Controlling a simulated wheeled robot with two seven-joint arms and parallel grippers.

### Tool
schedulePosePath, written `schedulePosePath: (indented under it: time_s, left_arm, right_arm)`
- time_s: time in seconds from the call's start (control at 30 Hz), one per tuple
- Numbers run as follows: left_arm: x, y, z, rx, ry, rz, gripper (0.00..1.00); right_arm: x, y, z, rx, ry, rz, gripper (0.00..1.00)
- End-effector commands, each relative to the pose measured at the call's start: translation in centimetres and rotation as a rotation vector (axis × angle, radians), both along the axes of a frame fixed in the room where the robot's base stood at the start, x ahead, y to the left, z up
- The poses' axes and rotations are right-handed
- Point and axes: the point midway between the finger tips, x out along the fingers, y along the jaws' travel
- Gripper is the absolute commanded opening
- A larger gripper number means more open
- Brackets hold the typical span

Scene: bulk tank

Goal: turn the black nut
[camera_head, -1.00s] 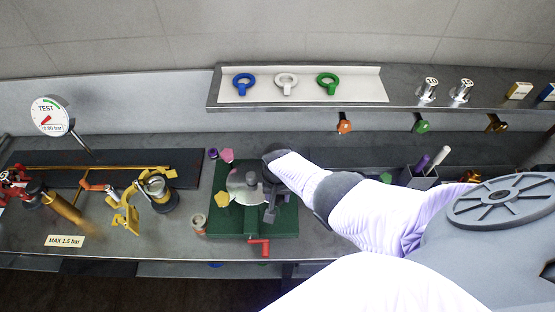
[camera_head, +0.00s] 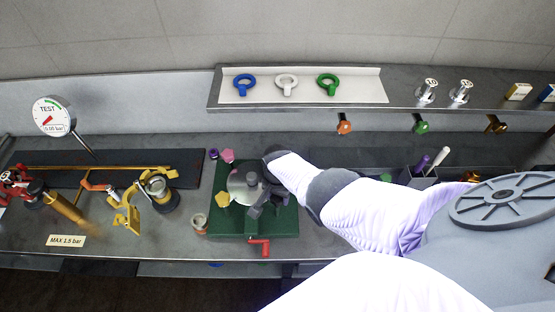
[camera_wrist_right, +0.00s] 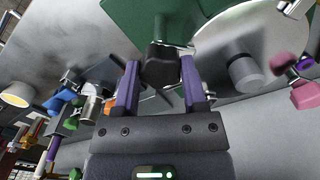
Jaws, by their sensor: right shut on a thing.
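The black nut (camera_wrist_right: 160,65) is a dark block in the right wrist view, between the purple-lined fingers of my right gripper (camera_wrist_right: 165,85). The right gripper is shut on it. In the head view the right gripper (camera_head: 256,208) is over the green plate (camera_head: 285,224), tilted, beside a round silver disc (camera_head: 237,190). There the gripper and my arm hide the nut. The disc also shows in the right wrist view (camera_wrist_right: 215,45), with a grey knob (camera_wrist_right: 243,72) on it. My left gripper is not in view.
A red crank handle (camera_head: 262,246) sticks out at the plate's front. Yellow pipework and a test gauge (camera_head: 54,116) stand at the left. A shelf with blue, white and green rings (camera_head: 327,84) runs behind. Pink and yellow pieces lie near the disc.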

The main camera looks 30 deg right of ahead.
Motion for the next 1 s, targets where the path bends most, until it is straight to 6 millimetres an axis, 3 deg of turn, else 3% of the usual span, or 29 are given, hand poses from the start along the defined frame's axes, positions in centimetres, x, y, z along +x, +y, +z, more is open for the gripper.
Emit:
schedulePosePath:
  time_s: [0.17,0.2,0.37,0.67,0.9,1.0]
  left_arm:
    - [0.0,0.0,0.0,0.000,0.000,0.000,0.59]
    - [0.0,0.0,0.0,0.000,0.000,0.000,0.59]
    - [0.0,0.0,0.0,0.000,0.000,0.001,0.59]
    - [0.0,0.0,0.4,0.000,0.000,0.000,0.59]
    - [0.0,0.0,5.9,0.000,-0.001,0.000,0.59]
    - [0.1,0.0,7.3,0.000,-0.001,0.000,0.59]
  right_arm:
    - [0.3,-0.1,0.2,-0.002,-0.008,0.001,0.00]
    - [0.3,-0.1,0.2,-0.002,-0.008,0.001,0.56]
    - [0.2,-0.1,0.1,-0.002,-0.005,0.001,0.89]
    - [0.1,0.0,0.5,-0.001,-0.003,0.001,0.89]
    - [0.1,-0.1,6.8,-0.001,-0.003,0.001,0.89]
    - [0.1,-0.1,8.8,-0.002,-0.005,0.001,0.89]
